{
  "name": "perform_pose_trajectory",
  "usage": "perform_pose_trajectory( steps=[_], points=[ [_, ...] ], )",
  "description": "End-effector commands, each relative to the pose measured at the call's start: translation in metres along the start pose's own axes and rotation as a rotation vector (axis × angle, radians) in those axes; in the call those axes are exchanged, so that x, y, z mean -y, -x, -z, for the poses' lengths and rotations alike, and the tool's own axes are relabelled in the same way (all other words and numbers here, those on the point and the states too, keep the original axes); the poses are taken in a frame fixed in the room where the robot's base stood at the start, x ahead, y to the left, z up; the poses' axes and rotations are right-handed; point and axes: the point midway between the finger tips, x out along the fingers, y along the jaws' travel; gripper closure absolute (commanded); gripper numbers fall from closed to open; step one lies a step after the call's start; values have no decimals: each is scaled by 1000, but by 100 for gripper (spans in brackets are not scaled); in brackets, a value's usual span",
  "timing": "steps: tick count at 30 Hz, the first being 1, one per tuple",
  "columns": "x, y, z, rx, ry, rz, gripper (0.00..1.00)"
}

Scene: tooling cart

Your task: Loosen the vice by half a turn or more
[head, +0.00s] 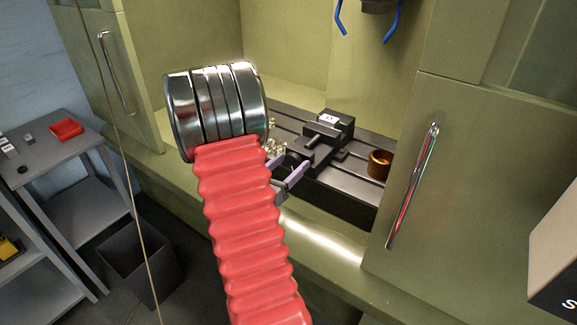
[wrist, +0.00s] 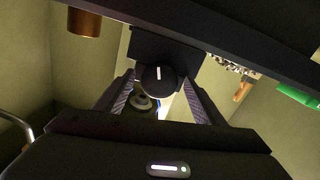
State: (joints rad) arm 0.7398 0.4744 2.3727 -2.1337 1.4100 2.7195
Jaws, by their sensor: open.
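The dark vice (head: 325,138) sits on the machine table, with a small white label on top. Its round dark knob (wrist: 158,80) carries a white line mark, which stands nearly upright in the wrist view. My gripper (head: 288,172) is at the near end of the vice. In the wrist view its two fingers are open, one on each side of the knob, with a visible gap on both sides. How deep the knob sits between the fingers is hard to tell. My red-sleeved arm hides part of the table to the left.
A copper-coloured cup (head: 380,165) stands on the table right of the vice. Shiny shavings (head: 273,145) lie on the left. The enclosure's right door (head: 465,190) and left door frame the opening. Blue hoses (head: 341,18) hang above. A grey side cart with a red tray (head: 66,129) is far left.

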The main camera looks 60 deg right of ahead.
Motion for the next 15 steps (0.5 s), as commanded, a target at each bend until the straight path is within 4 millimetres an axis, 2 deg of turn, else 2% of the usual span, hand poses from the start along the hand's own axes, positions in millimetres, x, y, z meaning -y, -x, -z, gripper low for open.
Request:
perform_pose_trajectory(
  steps=[3, 15],
  points=[
    [0, 0, 0, 0, 0, 0, 38],
    [0, 0, 0, 0, 0, 0, 66]
  ],
)
